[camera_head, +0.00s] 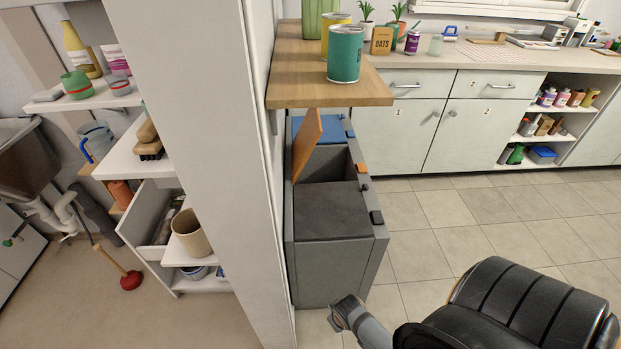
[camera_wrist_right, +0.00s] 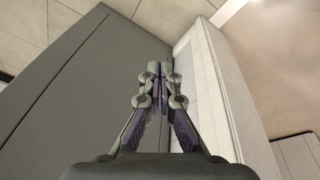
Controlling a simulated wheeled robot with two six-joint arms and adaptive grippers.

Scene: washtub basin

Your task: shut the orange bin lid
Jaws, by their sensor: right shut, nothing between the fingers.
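The orange bin lid (camera_head: 306,145) stands raised and tilted over the middle compartment of the grey bin (camera_head: 307,270), beneath the overhanging wooden worktop. The opening below it is dark. A small orange tab (camera_head: 361,168) sits on the bin's right rim. My right gripper (camera_head: 340,312) is low in front of the bin's near end, well away from the lid. In the right wrist view its fingers (camera_wrist_right: 160,78) are shut and empty, with the grey bin side (camera_wrist_right: 75,95) filling the left. My left gripper is not in view.
The front dark lid (camera_head: 333,211) lies shut and the blue lid (camera_head: 342,130) is at the back. A white partition (camera_head: 205,130) stands close left of the bin. The wooden worktop (camera_head: 290,70) overhangs the bin's back. Tiled floor (camera_head: 440,215) to the right is clear.

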